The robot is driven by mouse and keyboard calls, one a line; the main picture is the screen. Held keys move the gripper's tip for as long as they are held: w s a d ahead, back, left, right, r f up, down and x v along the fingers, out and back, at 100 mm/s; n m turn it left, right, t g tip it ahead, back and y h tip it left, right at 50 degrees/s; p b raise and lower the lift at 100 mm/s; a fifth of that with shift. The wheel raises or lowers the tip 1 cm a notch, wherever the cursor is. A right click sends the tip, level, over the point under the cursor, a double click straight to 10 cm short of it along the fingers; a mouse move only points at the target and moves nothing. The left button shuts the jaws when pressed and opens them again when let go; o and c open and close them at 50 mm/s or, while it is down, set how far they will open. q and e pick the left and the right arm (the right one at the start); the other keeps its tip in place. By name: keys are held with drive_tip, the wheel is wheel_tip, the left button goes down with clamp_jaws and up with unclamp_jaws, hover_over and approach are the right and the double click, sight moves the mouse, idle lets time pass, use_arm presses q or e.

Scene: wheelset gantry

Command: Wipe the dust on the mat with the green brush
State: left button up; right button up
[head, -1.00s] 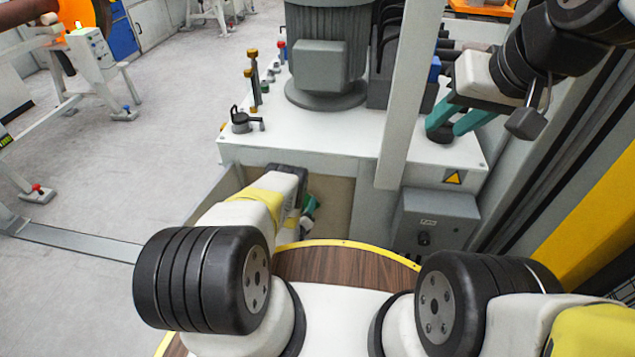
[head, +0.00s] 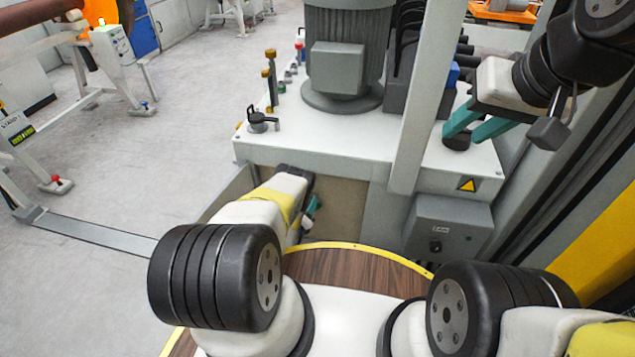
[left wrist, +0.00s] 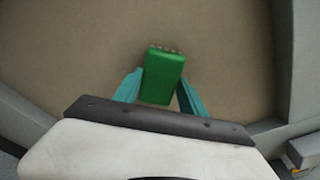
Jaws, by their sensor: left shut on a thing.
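A green brush (left wrist: 163,75) is held between the teal fingers of my left gripper (left wrist: 160,85) in the left wrist view. It lies over the brown mat (left wrist: 62,60); whether it touches the mat I cannot tell. In the head view the mat (head: 342,208) shows in the recess at the front of the white machine base, and my left gripper (head: 312,207) is mostly hidden behind its own wrist. I cannot make out distinct dust on the mat. My right gripper (head: 466,134) has its teal fingers apart over the right of the white top, by a small black cylinder.
The white machine top (head: 330,138) carries a grey motor (head: 345,55), a black-handled fitting (head: 261,121) and several small valves. A white post (head: 425,100) stands before it. A grey box (head: 447,228) is right of the recess. Grey side walls bound the mat.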

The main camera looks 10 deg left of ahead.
use_arm(q)
drive_tip(key=shift+s+a, duration=0.1)
drive_tip(key=shift+s, duration=2.8)
drive_tip(key=shift+s, duration=0.15)
drive_tip(key=shift+s, duration=1.35)
